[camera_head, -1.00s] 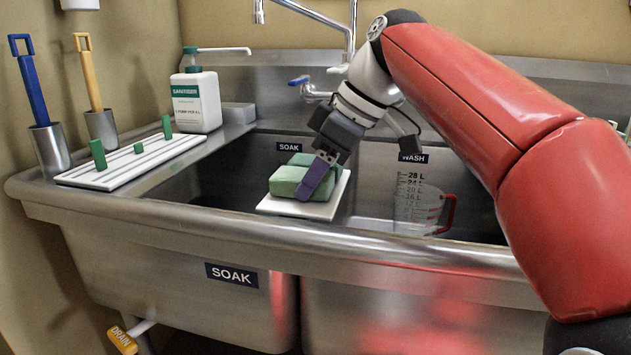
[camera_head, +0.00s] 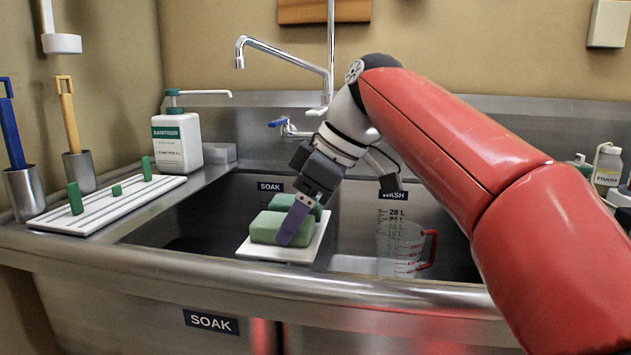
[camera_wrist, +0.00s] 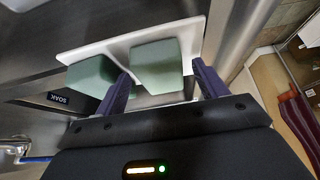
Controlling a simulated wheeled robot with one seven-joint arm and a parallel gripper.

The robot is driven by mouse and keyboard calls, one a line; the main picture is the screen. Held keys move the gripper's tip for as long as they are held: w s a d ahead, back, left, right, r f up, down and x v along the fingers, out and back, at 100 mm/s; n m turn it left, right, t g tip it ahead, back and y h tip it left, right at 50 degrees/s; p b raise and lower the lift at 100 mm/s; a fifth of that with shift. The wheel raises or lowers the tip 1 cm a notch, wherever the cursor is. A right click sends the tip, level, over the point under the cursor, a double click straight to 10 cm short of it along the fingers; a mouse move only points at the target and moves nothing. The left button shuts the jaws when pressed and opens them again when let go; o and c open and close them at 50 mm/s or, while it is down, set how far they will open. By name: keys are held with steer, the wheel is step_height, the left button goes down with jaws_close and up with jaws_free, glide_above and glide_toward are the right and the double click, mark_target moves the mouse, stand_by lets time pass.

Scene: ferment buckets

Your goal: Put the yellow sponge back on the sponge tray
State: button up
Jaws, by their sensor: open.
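Two green sponge-like blocks, a front one (camera_head: 265,229) and a back one (camera_head: 305,204), rest on a white tray (camera_head: 312,247) at the soak basin. I see no yellow sponge in either view. My gripper (camera_head: 294,224) is low over the tray, with one purple finger in front of the front block's right end. In the wrist view, my gripper (camera_wrist: 163,84) is open, its fingers spread on either side of one green block (camera_wrist: 157,66). The other green block (camera_wrist: 88,74) lies outside the left finger. Whether the fingers touch a block I cannot tell.
A clear measuring jug (camera_head: 400,247) with a red handle stands in the wash basin at right. A white striped rack (camera_head: 108,207) with green pegs, a sanitizer bottle (camera_head: 177,142) and two metal cups with handled tools are at left. The faucet (camera_head: 290,61) rises behind.

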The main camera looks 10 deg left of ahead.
steer(key=p+v, duration=0.2)
steer(key=v, duration=0.9)
steer(key=shift+s, duration=0.1)
